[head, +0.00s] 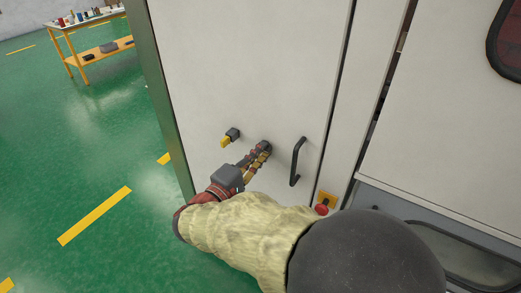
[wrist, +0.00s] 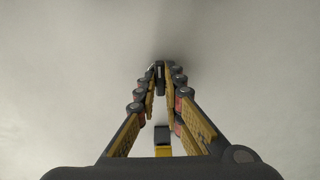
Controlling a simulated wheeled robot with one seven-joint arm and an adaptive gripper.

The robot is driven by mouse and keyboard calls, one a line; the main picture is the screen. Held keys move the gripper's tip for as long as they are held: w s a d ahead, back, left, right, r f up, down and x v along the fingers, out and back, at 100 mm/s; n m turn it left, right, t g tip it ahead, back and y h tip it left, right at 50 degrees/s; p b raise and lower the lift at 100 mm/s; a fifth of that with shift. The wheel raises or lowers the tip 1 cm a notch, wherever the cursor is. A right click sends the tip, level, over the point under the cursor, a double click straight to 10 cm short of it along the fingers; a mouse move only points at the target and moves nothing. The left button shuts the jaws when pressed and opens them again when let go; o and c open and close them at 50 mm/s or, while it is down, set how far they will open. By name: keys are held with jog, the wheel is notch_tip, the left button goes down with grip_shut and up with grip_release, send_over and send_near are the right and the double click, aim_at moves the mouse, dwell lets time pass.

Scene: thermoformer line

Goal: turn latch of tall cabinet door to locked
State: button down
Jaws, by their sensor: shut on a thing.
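The tall cabinet door (head: 245,60) is a pale flat panel, shut, with a black bar handle (head: 298,162) on its right part. My gripper (head: 264,148) reaches the door left of this handle. In the wrist view my gripper (wrist: 161,80) has its fingers closed in around a small dark piece, apparently the latch (wrist: 160,72), at the door face. The fingers largely hide it, so its angle cannot be told. A black fitting with a yellow end (head: 231,136) sits on the door to the left, apart from the fingertips; it also shows low between the fingers in the wrist view (wrist: 162,139).
A red push button on a yellow plate (head: 321,209) is right of my forearm. A grey machine panel with a window (head: 470,245) stands at the right. An orange-framed bench (head: 92,40) with small items is far back left. The green floor at left is clear.

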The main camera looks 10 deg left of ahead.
dwell(0.6)
jog(key=shift+n+p, duration=1.4)
jog(key=shift+p, duration=0.1)
jog(key=shift+f, duration=0.1)
